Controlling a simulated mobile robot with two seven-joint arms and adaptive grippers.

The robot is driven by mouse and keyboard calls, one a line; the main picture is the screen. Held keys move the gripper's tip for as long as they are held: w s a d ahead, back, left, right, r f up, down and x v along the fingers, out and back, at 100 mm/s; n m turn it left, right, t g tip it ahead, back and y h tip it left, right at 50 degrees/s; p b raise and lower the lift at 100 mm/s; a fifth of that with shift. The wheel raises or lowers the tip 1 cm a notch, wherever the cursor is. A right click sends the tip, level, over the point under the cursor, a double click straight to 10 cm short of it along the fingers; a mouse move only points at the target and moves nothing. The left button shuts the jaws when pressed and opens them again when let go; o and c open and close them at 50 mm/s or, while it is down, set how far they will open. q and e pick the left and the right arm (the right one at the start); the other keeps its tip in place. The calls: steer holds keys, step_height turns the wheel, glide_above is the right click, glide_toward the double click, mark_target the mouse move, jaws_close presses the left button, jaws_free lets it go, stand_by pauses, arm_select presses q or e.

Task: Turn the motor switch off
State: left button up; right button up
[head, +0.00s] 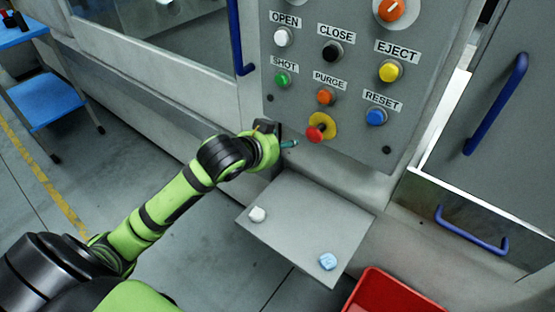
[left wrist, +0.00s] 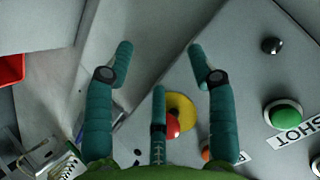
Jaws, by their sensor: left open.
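A control panel (head: 290,65) carries labelled buttons. An orange rotary knob (head: 391,10) with a white mark sits at its top right, cut off by the frame edge; its label is out of view, so I cannot tell if it is the motor switch. My left gripper (head: 290,143) is at the panel's lower left, beside the red mushroom button on a yellow disc (head: 316,133). In the left wrist view the teal fingers of the left gripper (left wrist: 160,50) are spread and empty, with the red button (left wrist: 173,126) seen between them. My right gripper is not in view.
Nearby buttons are green SHOT (head: 282,79), orange PURGE (head: 325,96), blue RESET (head: 376,116) and yellow EJECT (head: 389,71). A grey shelf (head: 300,215) with two small pieces juts out below. Blue handles (head: 497,104) and a red bin (head: 385,292) are to the right.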

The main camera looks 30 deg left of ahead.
arm_select(q)
steer(key=shift+n+g, duration=0.3)
steer(key=shift+g, duration=0.2)
steer(key=shift+s+d+f, duration=0.1)
steer(key=shift+s+f, duration=0.15)
steer(key=shift+f, duration=0.4)
steer(key=shift+s+d+f, duration=0.1)
steer(key=shift+s+f, duration=0.1)
steer(key=shift+f, duration=0.5)
steer(key=shift+s+f, duration=0.25)
steer(key=shift+f, duration=0.4)
